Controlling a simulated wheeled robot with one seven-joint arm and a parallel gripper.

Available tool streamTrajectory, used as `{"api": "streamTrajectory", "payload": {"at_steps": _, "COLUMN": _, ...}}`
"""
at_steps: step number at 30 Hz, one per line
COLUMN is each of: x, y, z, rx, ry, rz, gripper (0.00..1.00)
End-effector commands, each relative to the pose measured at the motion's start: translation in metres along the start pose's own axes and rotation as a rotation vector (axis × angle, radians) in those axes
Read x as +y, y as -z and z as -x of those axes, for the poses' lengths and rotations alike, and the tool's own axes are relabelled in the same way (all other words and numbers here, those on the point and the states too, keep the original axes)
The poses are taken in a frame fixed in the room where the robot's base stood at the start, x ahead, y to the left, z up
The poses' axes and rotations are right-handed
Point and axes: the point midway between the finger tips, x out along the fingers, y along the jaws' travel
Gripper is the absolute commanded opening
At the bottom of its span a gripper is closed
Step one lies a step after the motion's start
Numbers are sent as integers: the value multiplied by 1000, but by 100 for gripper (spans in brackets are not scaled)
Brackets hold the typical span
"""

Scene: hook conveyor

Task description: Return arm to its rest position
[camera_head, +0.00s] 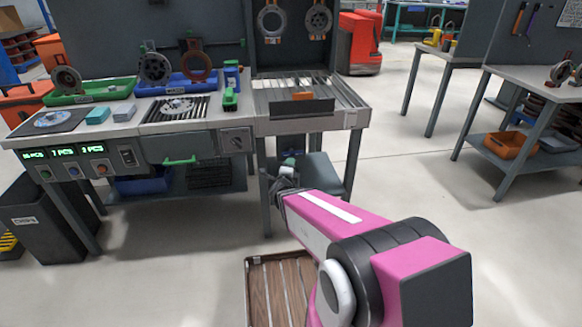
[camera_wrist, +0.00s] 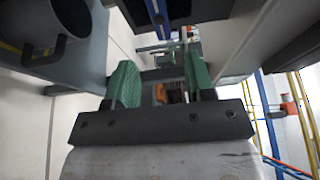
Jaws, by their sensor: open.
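My arm, pink and white, reaches forward from the lower right in the head view. My gripper (camera_head: 289,163) is in front of the right part of the workbench, below its top and partly hidden behind my own wrist. In the wrist view the two green fingers of my gripper (camera_wrist: 161,85) stand apart with a clear gap. Nothing is held between them. The fingers touch nothing that I can make out.
The workbench (camera_head: 182,141) carries a green tray (camera_head: 110,92), a blue tray (camera_head: 206,85) and a slatted section (camera_head: 340,92) with an orange piece (camera_head: 303,96). Rings hang on the panel above. A black bin (camera_head: 47,228) stands left. Open floor (camera_head: 400,190) lies right.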

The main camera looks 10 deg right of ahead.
Motion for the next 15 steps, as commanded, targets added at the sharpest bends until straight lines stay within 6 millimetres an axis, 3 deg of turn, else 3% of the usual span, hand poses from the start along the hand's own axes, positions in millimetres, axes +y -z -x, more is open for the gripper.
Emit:
{"api": "streamTrajectory", "payload": {"at_steps": 8, "x": -1, "y": -4, "z": -1, "rx": -33, "ry": -19, "rz": 28, "gripper": 49}}
{"api": "streamTrajectory", "payload": {"at_steps": 15, "x": -1, "y": -27, "z": 0, "rx": -259, "ry": -144, "rz": 244, "gripper": 49}}
